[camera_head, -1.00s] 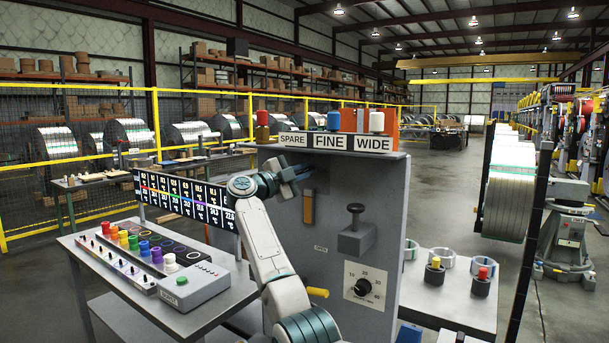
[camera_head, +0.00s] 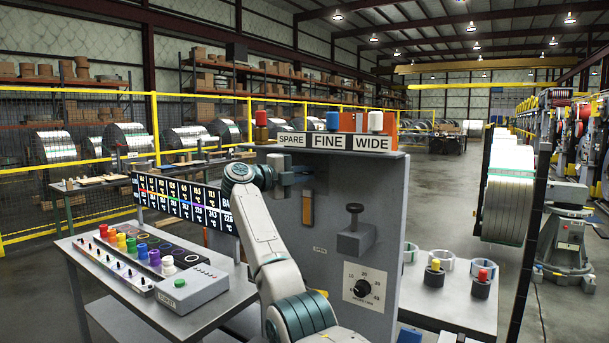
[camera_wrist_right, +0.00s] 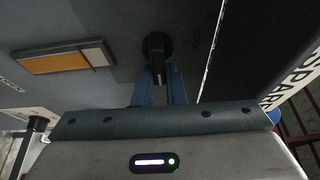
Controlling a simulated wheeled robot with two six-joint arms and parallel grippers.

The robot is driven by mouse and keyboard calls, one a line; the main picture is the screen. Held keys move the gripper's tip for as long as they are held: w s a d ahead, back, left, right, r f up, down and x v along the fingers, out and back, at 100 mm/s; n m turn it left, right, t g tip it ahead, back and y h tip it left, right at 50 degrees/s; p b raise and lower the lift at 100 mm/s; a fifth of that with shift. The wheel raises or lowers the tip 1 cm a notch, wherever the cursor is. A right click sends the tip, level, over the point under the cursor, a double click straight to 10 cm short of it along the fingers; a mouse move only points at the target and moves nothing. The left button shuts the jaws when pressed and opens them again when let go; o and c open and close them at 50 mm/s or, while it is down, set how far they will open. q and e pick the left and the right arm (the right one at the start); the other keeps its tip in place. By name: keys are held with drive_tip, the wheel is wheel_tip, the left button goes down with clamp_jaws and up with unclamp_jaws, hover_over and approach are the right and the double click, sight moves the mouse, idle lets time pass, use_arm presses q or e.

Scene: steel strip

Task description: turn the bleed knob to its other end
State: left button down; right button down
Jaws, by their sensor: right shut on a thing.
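A black knob (camera_wrist_right: 158,46) on a round black base stands out from the grey panel in the right wrist view. The blue fingers of my right gripper (camera_wrist_right: 158,88) are shut on its protruding end. In the head view my right gripper (camera_head: 290,174) is against the upper left of the grey cabinet front (camera_head: 335,200), and it hides the knob there. My left gripper is not in view.
An amber-windowed gauge (camera_head: 307,208), a black-topped lever (camera_head: 355,228) and a numbered dial (camera_head: 362,287) are on the same panel. SPARE, FINE and WIDE signs line its top. A bench with colored knobs (camera_head: 140,250) stands at left.

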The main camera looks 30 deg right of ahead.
drive_tip(key=shift+f, duration=0.1)
drive_tip(key=c, duration=1.5)
unclamp_jaws()
drive_tip(key=shift+a, duration=0.1)
drive_tip(key=shift+a, duration=0.3)
drive_tip(key=a+b, duration=0.3)
drive_tip(key=a, duration=0.7)
drive_tip(key=shift+b, duration=0.35)
